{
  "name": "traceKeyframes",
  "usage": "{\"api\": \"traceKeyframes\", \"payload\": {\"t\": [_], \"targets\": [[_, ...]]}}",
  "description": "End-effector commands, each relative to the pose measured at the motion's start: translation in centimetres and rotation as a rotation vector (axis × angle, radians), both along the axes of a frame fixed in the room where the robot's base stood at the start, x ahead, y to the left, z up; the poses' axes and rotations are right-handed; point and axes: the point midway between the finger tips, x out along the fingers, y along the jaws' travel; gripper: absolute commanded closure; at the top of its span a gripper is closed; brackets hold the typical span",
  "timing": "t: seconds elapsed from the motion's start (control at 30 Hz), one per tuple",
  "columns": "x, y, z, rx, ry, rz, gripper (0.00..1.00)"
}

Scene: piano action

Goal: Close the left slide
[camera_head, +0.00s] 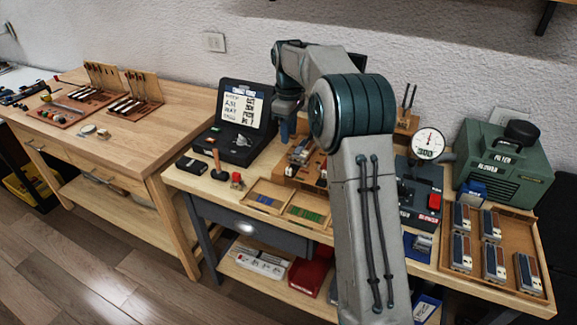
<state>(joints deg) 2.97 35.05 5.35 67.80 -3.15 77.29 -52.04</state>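My arm rises in the front middle and bends left over the right bench. My gripper (287,128) hangs at its end, pointing down, small and partly shaded; its fingers are not clear. Below and just right of it is a wooden fixture (293,171) with small metal parts on top, partly hidden by my arm. I cannot make out which part is the left slide or how far open it stands. I see no contact between gripper and fixture, and nothing clearly held.
A black case with a display (240,105) stands left of my gripper. A shallow divided tray (283,198) lies in front. A dial gauge (429,144), a green power unit (503,160) and a parts tray (450,235) are at right. A grey drawer (245,228) sits below the benchtop.

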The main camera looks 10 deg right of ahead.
Motion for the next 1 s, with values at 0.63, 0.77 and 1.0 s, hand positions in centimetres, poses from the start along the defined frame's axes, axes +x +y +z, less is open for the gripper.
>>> {"api": "traceKeyframes", "payload": {"t": [0.63, 0.77, 1.0], "targets": [[-0.1, 0.0, -11.7, 0.000, 0.001, -0.003, 0.65], [-0.1, 0.0, -12.5, 0.001, 0.001, -0.003, 0.65], [-0.1, 0.0, -12.7, 0.000, 0.000, -0.003, 0.65]]}}
